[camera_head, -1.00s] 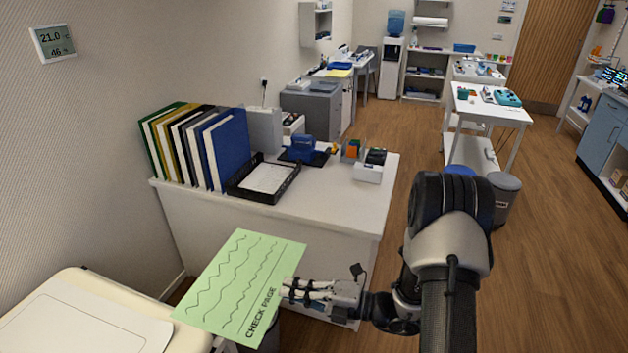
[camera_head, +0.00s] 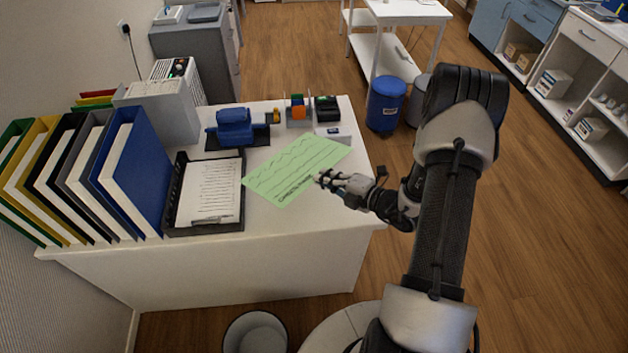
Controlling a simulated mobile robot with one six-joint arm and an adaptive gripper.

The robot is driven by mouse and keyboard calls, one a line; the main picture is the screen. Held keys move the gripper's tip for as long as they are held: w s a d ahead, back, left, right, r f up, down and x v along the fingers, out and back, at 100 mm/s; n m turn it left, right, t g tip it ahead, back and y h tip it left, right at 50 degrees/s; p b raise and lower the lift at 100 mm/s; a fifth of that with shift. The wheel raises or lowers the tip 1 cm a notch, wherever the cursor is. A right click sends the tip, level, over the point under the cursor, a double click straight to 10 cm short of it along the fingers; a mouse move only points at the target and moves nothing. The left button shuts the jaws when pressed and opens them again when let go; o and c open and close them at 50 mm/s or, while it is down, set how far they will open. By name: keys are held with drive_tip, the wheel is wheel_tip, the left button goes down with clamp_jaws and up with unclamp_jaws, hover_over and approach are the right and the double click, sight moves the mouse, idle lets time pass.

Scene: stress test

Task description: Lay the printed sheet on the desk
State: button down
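The printed sheet (camera_head: 290,170) is light green with wavy lines and the words "CHECK PAGE" along its near edge. It shows over the right part of the white desk (camera_head: 290,225). My gripper (camera_head: 326,179) is at the sheet's right-hand near edge, with its fingers closed on that edge. I cannot tell whether the sheet touches the desk top or hangs a little above it. The sheet covers part of the desk behind it.
A black tray (camera_head: 180,180) with white paper stands left of the sheet. Binders (camera_head: 130,170) stand at the left. A blue device (camera_head: 234,128), a block holder (camera_head: 297,108) and a small box (camera_head: 328,110) stand at the back. The desk's front strip is bare. A bin (camera_head: 256,333) stands below.

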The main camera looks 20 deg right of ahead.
drive_tip(key=d+f+b, duration=0.1)
drive_tip(key=f+b, duration=0.1)
drive_tip(key=f, duration=0.1)
drive_tip(key=d+f+m+h+b, duration=0.1)
drive_tip(key=f+b, duration=0.1)
drive_tip(key=f, duration=0.2)
drive_tip(key=d+f+h+b, duration=0.1)
drive_tip(key=f+b, duration=0.2)
drive_tip(key=f, duration=0.1)
drive_tip(key=shift+s+d+m, duration=0.15)
drive_tip(key=shift+d+m, duration=0.15)
drive_tip(key=shift+d, duration=0.1)
drive_tip(key=shift+r, duration=0.1)
drive_tip(key=c, duration=2)
unclamp_jaws()
drive_tip(key=shift+o, duration=0.2)
drive_tip(key=p+v, duration=0.3)
drive_tip(key=v, duration=0.5)
drive_tip(key=shift+r, duration=0.1)
